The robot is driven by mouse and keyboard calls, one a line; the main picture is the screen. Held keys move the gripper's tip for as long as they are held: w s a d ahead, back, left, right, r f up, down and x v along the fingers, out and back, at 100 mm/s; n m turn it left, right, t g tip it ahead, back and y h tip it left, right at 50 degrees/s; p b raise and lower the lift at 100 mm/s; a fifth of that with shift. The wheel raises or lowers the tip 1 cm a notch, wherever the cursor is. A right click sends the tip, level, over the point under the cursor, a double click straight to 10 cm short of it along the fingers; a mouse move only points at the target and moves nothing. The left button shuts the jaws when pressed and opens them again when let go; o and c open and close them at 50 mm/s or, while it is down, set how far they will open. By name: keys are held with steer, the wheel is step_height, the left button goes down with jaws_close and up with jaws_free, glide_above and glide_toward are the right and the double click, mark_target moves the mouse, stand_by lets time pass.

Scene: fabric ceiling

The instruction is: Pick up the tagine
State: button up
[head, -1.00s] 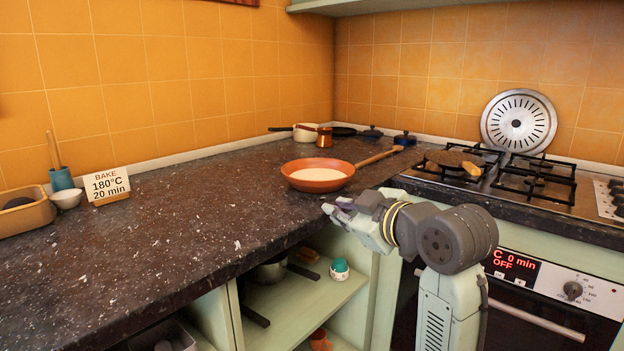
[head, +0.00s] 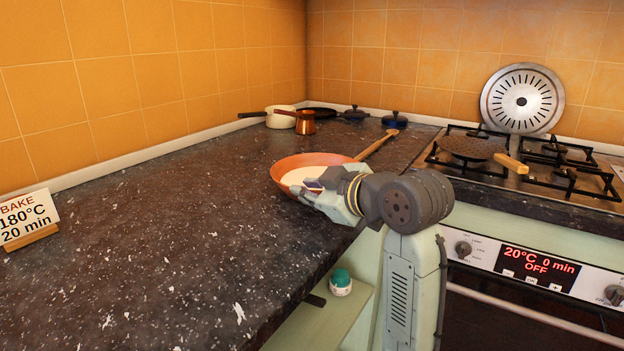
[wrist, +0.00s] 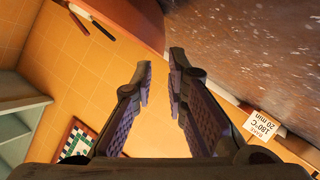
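The likely tagine is a wide, shallow terracotta dish (head: 288,165) with a pale inside, on the dark counter. A long wooden handle or spoon (head: 376,145) runs from it to the upper right; I cannot tell whether it is attached. No conical lid shows. My gripper (head: 312,188) overlaps the dish's near right side in the head view, hiding part of its rim; contact is unclear. In the wrist view my gripper (wrist: 159,72) is open, with nothing between its fingers. A brown curved surface (wrist: 132,20), probably the dish, lies beyond the fingertips.
A copper pot (head: 306,125), a cream pan (head: 281,118) and dark blue lidded pots (head: 398,121) stand behind. The hob (head: 510,185) with a flat pan (head: 471,149) is at right. A bake card (head: 26,216) stands left. The counter's left middle is clear.

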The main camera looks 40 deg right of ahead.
mark_target(287, 186)
steer(key=p+x, duration=0.1)
steer(key=x, duration=0.7)
steer(key=shift+w+f, duration=0.1)
steer(key=shift+w, duration=0.2)
steer(key=shift+c, duration=0.4)
jaws_close()
stand_by(0.4)
steer(key=shift+r, duration=0.3)
